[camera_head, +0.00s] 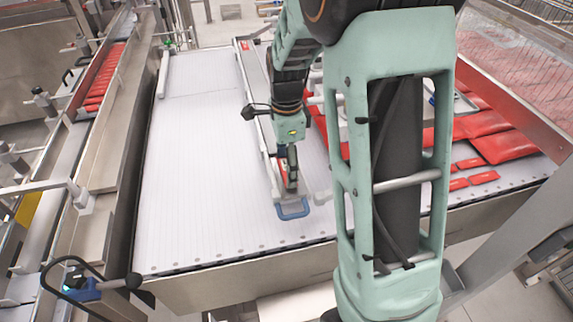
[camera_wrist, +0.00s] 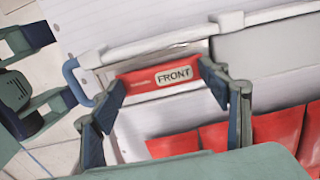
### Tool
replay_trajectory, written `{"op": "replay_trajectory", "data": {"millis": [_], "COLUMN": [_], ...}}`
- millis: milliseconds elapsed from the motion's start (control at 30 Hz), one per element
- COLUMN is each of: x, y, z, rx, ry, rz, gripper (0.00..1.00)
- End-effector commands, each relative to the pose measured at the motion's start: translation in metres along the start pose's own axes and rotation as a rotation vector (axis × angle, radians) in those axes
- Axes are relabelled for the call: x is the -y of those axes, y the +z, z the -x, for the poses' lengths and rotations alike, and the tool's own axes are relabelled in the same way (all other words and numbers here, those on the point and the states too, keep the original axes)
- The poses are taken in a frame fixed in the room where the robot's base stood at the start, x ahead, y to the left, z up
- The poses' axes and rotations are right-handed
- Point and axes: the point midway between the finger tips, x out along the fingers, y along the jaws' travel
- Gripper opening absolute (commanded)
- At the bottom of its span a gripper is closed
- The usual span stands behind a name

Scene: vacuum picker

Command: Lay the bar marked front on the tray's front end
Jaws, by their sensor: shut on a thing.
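The red bar with a white label reading FRONT (camera_wrist: 160,78) is held lengthwise between the two blue fingertips of my gripper (camera_wrist: 165,80) in the wrist view. The head view shows my gripper (camera_head: 289,180) from the side, low over the near end of a long narrow tray (camera_head: 259,78) with white side rails. A blue loop handle (camera_head: 292,209) sticks out at that near end. The handle also shows in the wrist view (camera_wrist: 76,84), left of the bar. The bar lies close along a white rail (camera_wrist: 165,43). I cannot tell whether it touches the tray.
Red packs (camera_head: 486,124) lie on the right of the white belt table, partly hidden by my arm. Several show in the wrist view (camera_wrist: 220,137). The belt's left part (camera_head: 190,150) is clear. A side conveyor with red packs (camera_head: 104,78) runs at left.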

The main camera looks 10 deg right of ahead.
Motion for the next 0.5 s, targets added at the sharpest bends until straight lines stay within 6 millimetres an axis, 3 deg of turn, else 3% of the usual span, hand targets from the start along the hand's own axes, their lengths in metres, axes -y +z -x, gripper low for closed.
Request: {"op": "replay_trajectory", "data": {"millis": [67, 100, 233, 500], "x": [-0.0003, -0.0002, -0.0002, -0.0001], "y": [0.0, 0.0, 0.0, 0.0], "z": [-0.0041, -0.003, -0.0027, -0.0023], "rx": [0.0, 0.0, 0.0, 0.0], "ry": [0.001, 0.001, 0.001, 0.0], "rz": [0.0, 0.0, 0.0, 0.0], "gripper": [0.48, 0.72, 0.86, 0.86]}}
